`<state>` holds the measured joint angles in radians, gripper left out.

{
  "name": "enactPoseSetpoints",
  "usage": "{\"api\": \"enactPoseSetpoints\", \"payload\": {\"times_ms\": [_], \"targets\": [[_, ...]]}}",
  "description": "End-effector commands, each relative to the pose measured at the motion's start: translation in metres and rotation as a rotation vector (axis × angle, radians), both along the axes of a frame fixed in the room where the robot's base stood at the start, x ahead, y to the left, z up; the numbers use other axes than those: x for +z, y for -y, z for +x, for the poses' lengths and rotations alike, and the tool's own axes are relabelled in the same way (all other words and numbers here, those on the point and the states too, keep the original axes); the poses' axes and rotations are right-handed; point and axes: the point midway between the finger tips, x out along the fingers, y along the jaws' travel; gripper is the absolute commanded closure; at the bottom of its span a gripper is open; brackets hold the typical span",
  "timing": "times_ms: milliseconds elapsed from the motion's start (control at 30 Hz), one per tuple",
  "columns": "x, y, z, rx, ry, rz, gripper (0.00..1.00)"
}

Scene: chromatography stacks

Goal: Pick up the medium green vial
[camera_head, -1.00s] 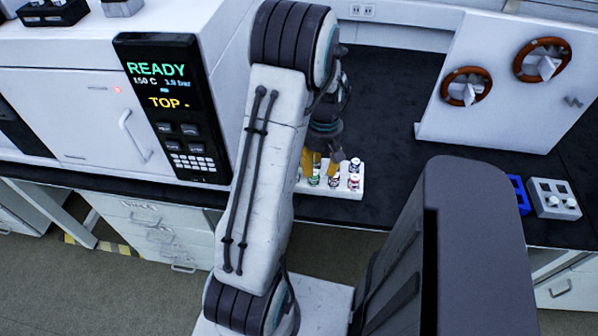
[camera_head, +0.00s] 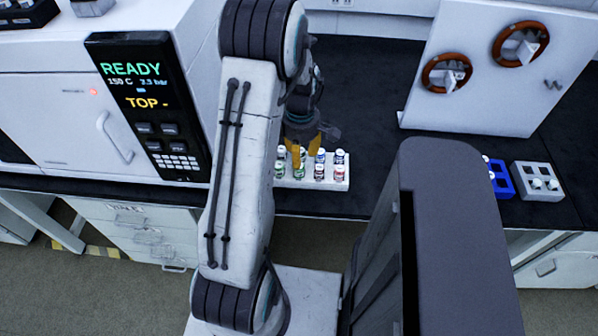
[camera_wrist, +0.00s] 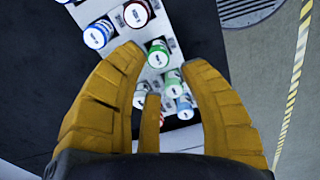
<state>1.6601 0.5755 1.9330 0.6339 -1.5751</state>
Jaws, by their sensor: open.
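The white rack (camera_head: 338,184) of small capped vials stands on the dark bench. In the wrist view, a green-capped vial (camera_wrist: 158,53) stands between the tips of my gripper (camera_wrist: 160,62). A lighter green vial (camera_wrist: 172,80) is just below it in the picture. I cannot tell for sure which is the medium green one. In the head view, green vials (camera_head: 299,169) are at the rack's left part, and my gripper (camera_head: 300,148) hangs over them, partly hiding the back row. Its yellow fingers are spread and hold nothing.
Red-capped (camera_wrist: 135,14) and blue-capped (camera_wrist: 97,36) vials stand close by in the rack. A white instrument (camera_head: 60,110) with a READY display is to the left. A white panel (camera_head: 480,90) with orange rings, a blue rack (camera_head: 499,180) and a grey rack (camera_head: 537,182) are to the right.

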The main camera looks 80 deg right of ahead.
Motion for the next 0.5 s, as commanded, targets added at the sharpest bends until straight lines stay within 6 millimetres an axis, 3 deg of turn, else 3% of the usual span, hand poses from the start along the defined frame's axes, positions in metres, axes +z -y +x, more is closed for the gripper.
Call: {"api": "enactPoseSetpoints", "payload": {"times_ms": [500], "targets": [[-0.050, 0.003, 0.003, -0.002, 0.000, 0.003, 0.61]]}}
